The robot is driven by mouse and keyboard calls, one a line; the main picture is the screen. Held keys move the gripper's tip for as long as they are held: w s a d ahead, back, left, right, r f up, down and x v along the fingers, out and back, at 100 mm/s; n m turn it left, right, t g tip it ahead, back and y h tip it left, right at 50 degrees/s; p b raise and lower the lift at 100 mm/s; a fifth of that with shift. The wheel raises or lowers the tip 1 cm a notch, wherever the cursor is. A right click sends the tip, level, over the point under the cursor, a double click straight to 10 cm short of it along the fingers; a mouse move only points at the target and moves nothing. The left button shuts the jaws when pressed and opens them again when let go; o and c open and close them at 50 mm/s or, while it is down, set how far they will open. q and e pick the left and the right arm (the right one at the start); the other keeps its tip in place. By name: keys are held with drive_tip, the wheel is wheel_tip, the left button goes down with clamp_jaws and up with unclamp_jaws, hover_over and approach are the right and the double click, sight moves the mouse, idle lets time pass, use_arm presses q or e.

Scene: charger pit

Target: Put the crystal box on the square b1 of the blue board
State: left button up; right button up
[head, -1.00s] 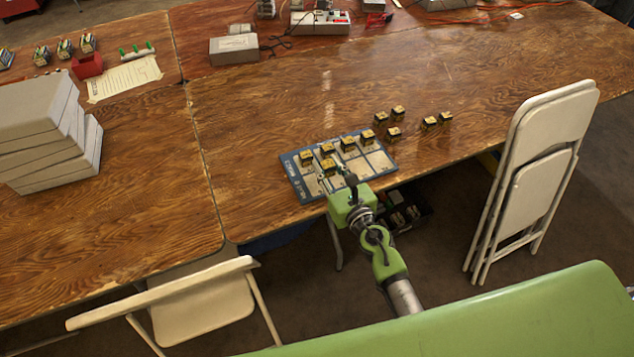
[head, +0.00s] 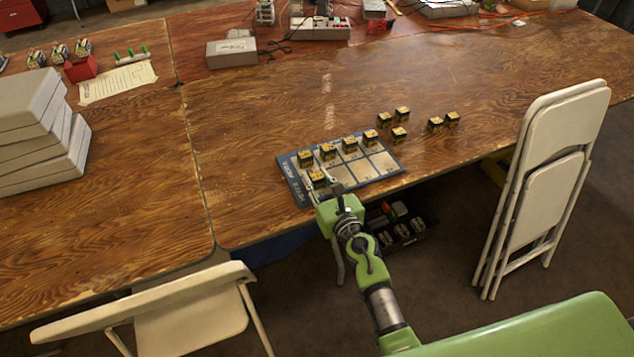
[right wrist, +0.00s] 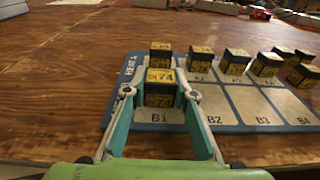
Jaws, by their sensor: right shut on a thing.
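The blue board (head: 296,190) lies at the table's near edge, with pale squares in two rows. My right gripper (right wrist: 161,93) is shut on a small black and yellow box, the crystal box (right wrist: 159,76), marked 74. In the head view the held box (head: 317,177) is at the board's near left corner. In the right wrist view it is upright over the far part of square b1 (right wrist: 160,117), whose printed label shows in front of it. I cannot tell whether it touches the board. My left gripper is not in view.
Similar boxes (head: 328,151) stand along the board's far row, one just behind the held box. Several more (head: 436,124) stand on the table to the right. Squares b2 (right wrist: 216,107) and b3 look empty. A folded chair (head: 545,170) leans at the right.

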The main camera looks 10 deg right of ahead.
drive_tip(key=o, duration=0.9)
drive_tip(key=shift+r, duration=0.15)
drive_tip(key=v, duration=1.2)
drive_tip(key=shift+p, duration=0.35)
